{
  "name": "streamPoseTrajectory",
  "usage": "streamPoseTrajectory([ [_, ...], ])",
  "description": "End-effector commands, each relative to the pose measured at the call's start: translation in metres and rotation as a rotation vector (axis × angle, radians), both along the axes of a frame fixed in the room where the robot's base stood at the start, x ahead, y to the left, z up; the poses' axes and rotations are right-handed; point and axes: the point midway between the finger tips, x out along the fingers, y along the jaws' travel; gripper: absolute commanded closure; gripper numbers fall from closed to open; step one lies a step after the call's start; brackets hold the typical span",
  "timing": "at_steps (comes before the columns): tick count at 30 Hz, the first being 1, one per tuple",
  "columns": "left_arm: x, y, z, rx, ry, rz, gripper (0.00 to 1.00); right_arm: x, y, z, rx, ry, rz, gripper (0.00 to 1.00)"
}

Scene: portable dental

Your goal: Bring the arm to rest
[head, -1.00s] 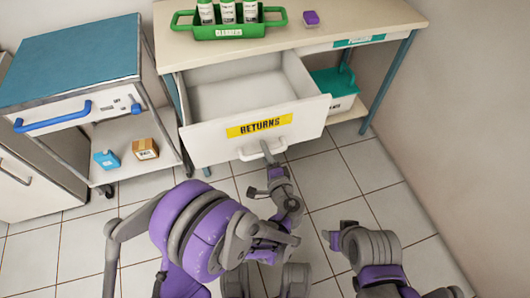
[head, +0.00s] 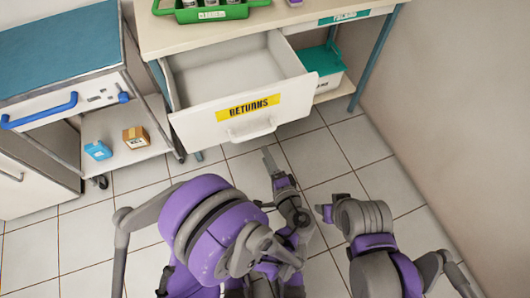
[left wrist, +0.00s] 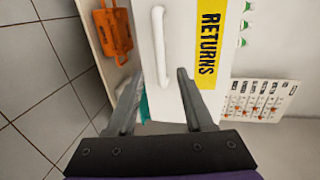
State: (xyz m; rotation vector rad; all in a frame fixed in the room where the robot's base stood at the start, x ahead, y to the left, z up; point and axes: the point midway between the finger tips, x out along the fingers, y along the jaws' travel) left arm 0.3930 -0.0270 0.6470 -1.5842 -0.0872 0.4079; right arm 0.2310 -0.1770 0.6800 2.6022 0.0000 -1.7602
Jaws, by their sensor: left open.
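My left gripper (head: 268,158) is just in front of the open drawer marked RETURNS (head: 194,130), low and slightly right of its handle (head: 250,131). In the left wrist view the two fingers (left wrist: 158,75) are apart with nothing between their tips. The white handle (left wrist: 160,48) lies beyond them, and a gap shows in the head view. My left arm (head: 207,222) is bent, with its forearm reaching toward the drawer. My right arm (head: 372,225) is folded low at the right; I cannot make out its gripper.
The drawer sticks out from the desk (head: 305,12), which carries a green caddy (head: 215,12). A blue-topped cart (head: 60,50) stands at the left, with a blue box (head: 98,150) and a brown box (head: 135,137) on its shelf. Tiled floor is clear before the drawer.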

Motion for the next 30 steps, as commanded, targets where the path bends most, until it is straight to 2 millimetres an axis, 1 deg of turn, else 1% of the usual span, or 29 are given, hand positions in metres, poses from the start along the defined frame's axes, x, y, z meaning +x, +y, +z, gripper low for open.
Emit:
streamPoseTrajectory([
  [13,0.000,0.000,0.000,0.000,0.000,0.000,0.48,0.000,0.000,0.000,0.000,0.000,0.000,0.45],
  [15,0.001,0.003,0.000,-0.006,0.008,0.006,0.48,0.000,0.000,0.000,0.000,0.000,0.000,0.45],
  [17,0.003,0.011,0.000,-0.019,0.026,0.021,0.48,0.000,0.000,0.000,0.000,0.000,0.000,0.45],
  [20,0.008,0.037,0.000,-0.072,0.092,0.078,0.48,0.000,0.000,0.000,0.000,0.000,0.000,0.45],
  [23,0.007,0.076,0.000,-0.164,0.190,0.164,0.48,0.000,0.000,0.000,0.000,0.000,0.000,0.45],
  [24,0.004,0.092,0.000,-0.210,0.230,0.202,0.48,0.000,0.000,0.000,0.000,0.000,0.000,0.45],
  [26,-0.002,0.115,0.000,-0.282,0.288,0.258,0.48,0.000,0.000,0.000,0.000,0.000,0.000,0.45],
  [27,-0.008,0.128,0.000,-0.332,0.323,0.297,0.48,0.000,0.000,0.000,0.000,0.000,0.000,0.45],
  [29,-0.019,0.147,0.001,-0.409,0.372,0.352,0.48,0.000,0.000,0.000,0.000,0.000,0.000,0.45],
  [30,-0.028,0.158,0.002,-0.463,0.400,0.388,0.48,0.000,0.000,0.000,0.000,0.000,0.000,0.45],
])
